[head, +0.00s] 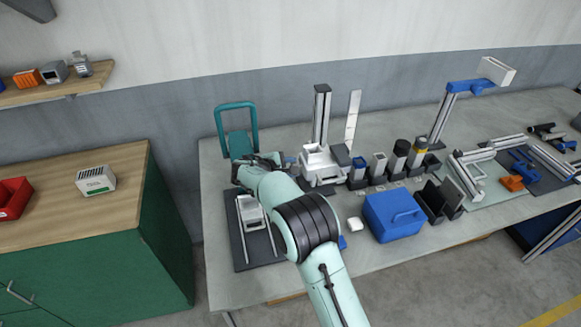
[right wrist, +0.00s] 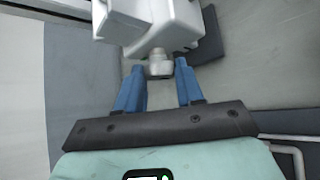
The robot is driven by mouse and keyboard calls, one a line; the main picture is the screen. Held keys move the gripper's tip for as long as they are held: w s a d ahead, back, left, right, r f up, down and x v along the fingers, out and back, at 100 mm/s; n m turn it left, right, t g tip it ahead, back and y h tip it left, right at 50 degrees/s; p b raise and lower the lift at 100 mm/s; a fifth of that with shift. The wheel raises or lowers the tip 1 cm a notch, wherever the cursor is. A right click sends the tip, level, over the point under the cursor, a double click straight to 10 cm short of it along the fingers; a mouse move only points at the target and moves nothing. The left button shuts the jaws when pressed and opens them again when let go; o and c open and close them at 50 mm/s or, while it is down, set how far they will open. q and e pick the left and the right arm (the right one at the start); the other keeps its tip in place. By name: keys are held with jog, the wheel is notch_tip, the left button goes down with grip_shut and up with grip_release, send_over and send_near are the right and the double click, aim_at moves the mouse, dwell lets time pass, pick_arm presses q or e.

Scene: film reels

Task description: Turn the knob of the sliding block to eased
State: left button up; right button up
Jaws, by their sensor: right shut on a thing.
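The sliding block (head: 322,167) is a white block at the foot of a dark upright column (head: 322,115) on the grey table. In the right wrist view the block (right wrist: 182,22) fills the upper middle. Its small round grey knob (right wrist: 160,66) points toward my right gripper. The blue fingers of my right gripper (right wrist: 160,68) are shut on the knob, one on each side. In the head view the gripper (head: 288,162) reaches the block from the left, with its fingers mostly hidden. No markings are readable on the knob. My left gripper is out of view.
A teal frame (head: 237,125) stands behind my right wrist. A dark tray with a white piece on rails (head: 251,212) lies below my forearm. A blue box (head: 393,216) and several dark holders stand to the right of the block. Table space in front of the blue box is clear.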

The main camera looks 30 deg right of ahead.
jog(key=shift+r, duration=0.1)
dwell(0.3)
jog(key=o, duration=1)
jog(key=shift+o, duration=0.2)
notch_tip(320, 180, up, 20)
